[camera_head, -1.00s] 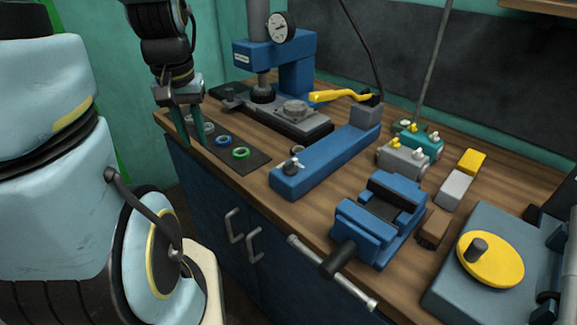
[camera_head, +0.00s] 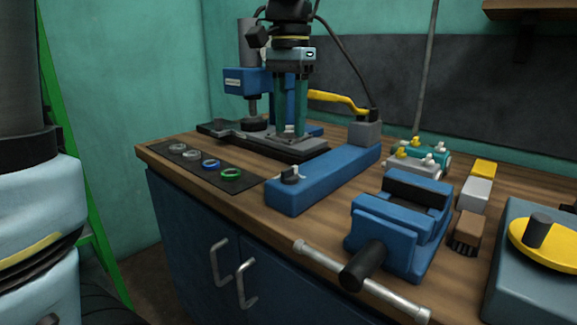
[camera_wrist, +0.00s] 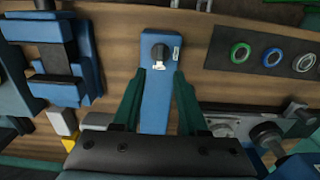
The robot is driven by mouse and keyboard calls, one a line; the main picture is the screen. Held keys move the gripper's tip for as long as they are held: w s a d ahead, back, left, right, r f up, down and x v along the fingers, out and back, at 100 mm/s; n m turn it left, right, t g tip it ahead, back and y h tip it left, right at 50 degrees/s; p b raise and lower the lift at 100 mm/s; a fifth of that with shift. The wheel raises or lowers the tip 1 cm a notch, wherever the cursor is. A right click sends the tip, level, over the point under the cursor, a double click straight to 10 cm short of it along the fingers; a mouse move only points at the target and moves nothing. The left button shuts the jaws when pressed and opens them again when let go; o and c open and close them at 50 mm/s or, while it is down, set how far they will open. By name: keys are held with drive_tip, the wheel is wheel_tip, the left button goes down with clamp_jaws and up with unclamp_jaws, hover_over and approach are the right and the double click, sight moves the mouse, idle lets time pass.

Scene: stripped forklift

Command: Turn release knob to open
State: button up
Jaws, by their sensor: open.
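The release knob (camera_head: 290,175) is a small black knob with a pale pointer on top. It sits at the near end of a long blue housing (camera_head: 328,182) on the bench. In the wrist view the knob (camera_wrist: 159,53) is ahead of the fingertips, with its pale tab facing my gripper and a small white label beside it. My gripper (camera_head: 291,135) points down with green fingers, above or behind the housing near the press plate. In the wrist view the open fingers (camera_wrist: 160,76) spread either side of the housing, empty and apart from the knob.
A yellow lever (camera_head: 338,101) rises at the housing's far end. A blue press (camera_head: 245,82) stands behind my gripper. A dark mat (camera_head: 240,184) with several rings lies left of the knob. A blue vise (camera_head: 395,235) stands to the right, its handle over the bench edge.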

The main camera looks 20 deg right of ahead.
sight(289, 168)
wheel_tip(289, 168, down, 8)
drive_tip(key=shift+f, duration=0.15)
idle(0.3)
clamp_jaws()
idle(0.4)
